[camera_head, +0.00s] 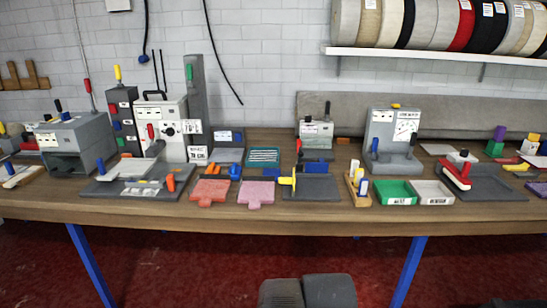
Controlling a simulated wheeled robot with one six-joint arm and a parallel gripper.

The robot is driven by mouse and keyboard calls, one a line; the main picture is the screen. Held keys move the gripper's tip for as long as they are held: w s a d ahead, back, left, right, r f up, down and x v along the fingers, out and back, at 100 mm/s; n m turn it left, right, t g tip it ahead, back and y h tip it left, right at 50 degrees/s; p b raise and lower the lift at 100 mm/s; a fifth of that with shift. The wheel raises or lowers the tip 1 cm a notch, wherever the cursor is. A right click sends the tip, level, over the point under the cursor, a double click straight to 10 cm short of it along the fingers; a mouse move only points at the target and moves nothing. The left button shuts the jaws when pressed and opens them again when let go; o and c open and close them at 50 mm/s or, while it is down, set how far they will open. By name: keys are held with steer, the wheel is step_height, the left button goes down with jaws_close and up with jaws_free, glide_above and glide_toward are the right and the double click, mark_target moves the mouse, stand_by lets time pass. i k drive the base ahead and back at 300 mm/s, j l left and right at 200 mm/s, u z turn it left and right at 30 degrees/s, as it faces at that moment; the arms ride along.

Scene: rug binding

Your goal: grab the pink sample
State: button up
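The pink sample (257,192) lies flat on the workbench, left of the middle, near the front edge. It is a pale pink square piece with a small tab toward the front. A salmon-red sample (209,191) of similar shape lies just to its left, with a small gap between. I cannot make out my gripper in this view, and nothing touches the pink sample.
The wooden workbench (330,222) is crowded. A dark plate with a yellow-handled tool (288,181) stands right of the pink sample. Farther right are a green tray (397,195) and a white tray (432,195). Dark grey shapes at the bottom edge are unclear.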

mark_target(255, 190)
steer(key=i+j+u, duration=0.25)
steer(key=i+j, duration=0.15)
steer(key=j, duration=0.2)
steer(key=i+j+u, duration=0.2)
steer(key=i+j, duration=0.3)
